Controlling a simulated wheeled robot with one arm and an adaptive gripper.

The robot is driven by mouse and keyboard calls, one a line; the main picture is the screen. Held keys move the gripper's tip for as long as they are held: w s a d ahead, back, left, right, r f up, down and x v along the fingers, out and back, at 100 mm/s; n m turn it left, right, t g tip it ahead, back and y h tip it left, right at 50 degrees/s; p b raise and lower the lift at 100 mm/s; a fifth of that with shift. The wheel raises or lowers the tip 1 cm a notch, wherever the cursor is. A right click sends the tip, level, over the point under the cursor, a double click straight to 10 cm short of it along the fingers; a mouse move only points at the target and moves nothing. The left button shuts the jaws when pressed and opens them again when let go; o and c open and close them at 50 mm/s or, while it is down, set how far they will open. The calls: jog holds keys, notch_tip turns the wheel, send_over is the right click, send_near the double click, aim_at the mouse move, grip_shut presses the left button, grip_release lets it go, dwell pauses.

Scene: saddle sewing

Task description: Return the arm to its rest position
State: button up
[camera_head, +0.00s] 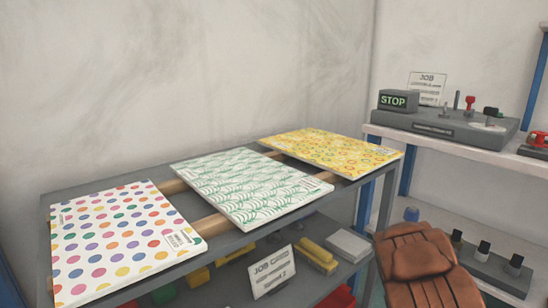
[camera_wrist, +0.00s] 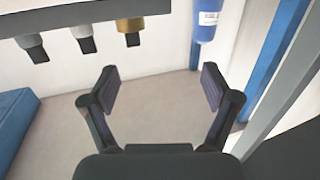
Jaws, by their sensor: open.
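My gripper (camera_wrist: 160,88) shows in the wrist view with its two dark fingers spread wide. No gripper can be made out in the head view. A brown, padded, leather-like shape (camera_head: 415,262) stands at the lower right of the head view, in front of the shelves; I cannot tell what it belongs to.
A grey rack (camera_head: 110,182) carries three patterned panels, with a job card (camera_head: 271,271) below. A white shelf (camera_head: 440,145) at right bears a STOP box (camera_head: 398,100). In the wrist view, a blue cylinder (camera_wrist: 207,20) and blue post (camera_wrist: 262,55) are near the right finger.

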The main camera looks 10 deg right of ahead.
jog(key=a+r+g+y+p, duration=0.3)
jog(key=a+r+p, duration=0.6)
jog(key=r+p, duration=0.3)
jog(key=s+a+r+n+g+y+p, duration=0.2)
jog(key=s+a+r+y+p, duration=0.15)
jog(key=a+r+p, duration=0.4)
jog(key=s+a+r+n+g+y+p, duration=0.1)
jog(key=s+a+r+g+y+p, duration=0.25)
jog(key=a+r, duration=0.65)
jog(key=s+a+r+n+g+p, duration=0.2)
jog(key=s+a+r+p, duration=0.3)
jog(key=s, duration=0.4)
jog(key=s+a+r+n+g+y+p, duration=0.1)
jog(key=s+a+r+n+p, duration=0.1)
jog(key=s+a+r+p, duration=0.4)
jog(key=s+a+r+n+g+y+p, duration=0.1)
jog(key=s+a+r+p, duration=0.5)
jog(key=s, duration=0.6)
notch_tip(320, 180, up, 3)
jog(key=shift+a+f+n+g, duration=0.2)
jog(key=shift+a+n+g, duration=0.3)
jog(key=shift+a+g, duration=0.3)
jog(key=shift+d, duration=0.1)
